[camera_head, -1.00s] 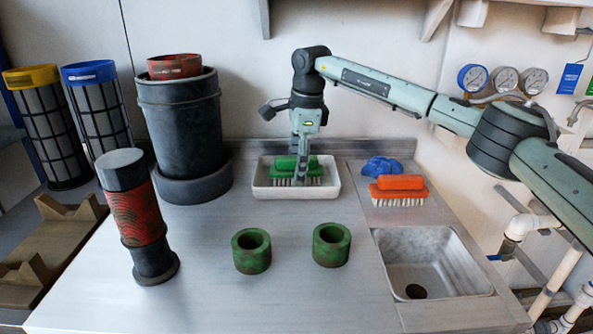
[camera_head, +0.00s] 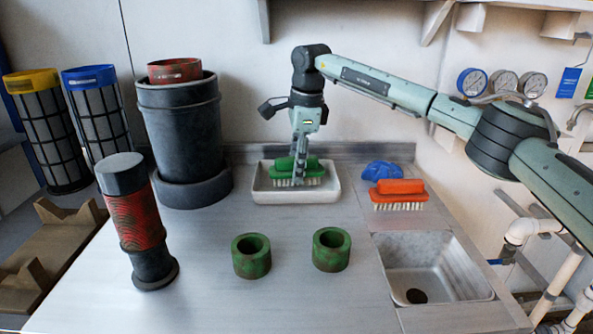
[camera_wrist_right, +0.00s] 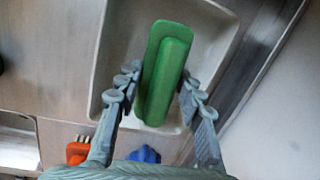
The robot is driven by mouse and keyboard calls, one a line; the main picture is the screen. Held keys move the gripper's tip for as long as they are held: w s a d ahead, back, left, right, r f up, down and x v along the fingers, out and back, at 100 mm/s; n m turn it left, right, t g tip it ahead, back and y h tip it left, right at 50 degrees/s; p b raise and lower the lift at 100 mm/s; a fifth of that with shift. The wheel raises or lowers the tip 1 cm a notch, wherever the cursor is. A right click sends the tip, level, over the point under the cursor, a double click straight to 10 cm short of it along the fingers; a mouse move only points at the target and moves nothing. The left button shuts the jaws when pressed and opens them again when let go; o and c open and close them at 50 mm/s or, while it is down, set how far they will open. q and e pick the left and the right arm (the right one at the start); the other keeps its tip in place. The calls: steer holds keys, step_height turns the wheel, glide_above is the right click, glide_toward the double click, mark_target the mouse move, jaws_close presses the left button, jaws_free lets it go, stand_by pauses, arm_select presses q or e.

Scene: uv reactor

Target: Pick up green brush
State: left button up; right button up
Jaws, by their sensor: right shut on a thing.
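The green brush (camera_head: 314,171) has a green back and pale bristles and is at the white tray (camera_head: 262,197) at the back of the counter. I cannot tell whether its bristles still touch the tray floor. My right gripper (camera_head: 298,180) reaches down from above and is shut on the brush. In the right wrist view the brush (camera_wrist_right: 166,62) lies lengthwise between the two fingers of the gripper (camera_wrist_right: 157,82), one on each long side. The fingers partly hide the brush in the head view. My left gripper is out of view.
An orange brush (camera_head: 400,187) and a blue crumpled thing (camera_head: 382,170) lie right of the tray. A sink (camera_head: 432,265) is at front right. Two green rings (camera_head: 331,249) stand in front. A dark cylinder (camera_head: 180,130) and a red-black column (camera_head: 135,222) stand left.

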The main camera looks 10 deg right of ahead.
steer(key=r, duration=0.3)
steer(key=shift+a+r, duration=0.2)
steer(key=shift+a, duration=0.05)
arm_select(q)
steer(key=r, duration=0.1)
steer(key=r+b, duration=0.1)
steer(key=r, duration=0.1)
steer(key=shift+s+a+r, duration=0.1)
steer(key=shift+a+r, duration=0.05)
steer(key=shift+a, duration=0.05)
arm_select(e)
steer(key=s+a+r, duration=0.2)
steer(key=a, duration=0.1)
steer(key=s+a+r, duration=0.2)
steer(key=a, duration=0.1)
steer(key=s+a+r, duration=0.2)
steer(key=a, duration=0.1)
steer(key=shift+a+r, duration=0.25)
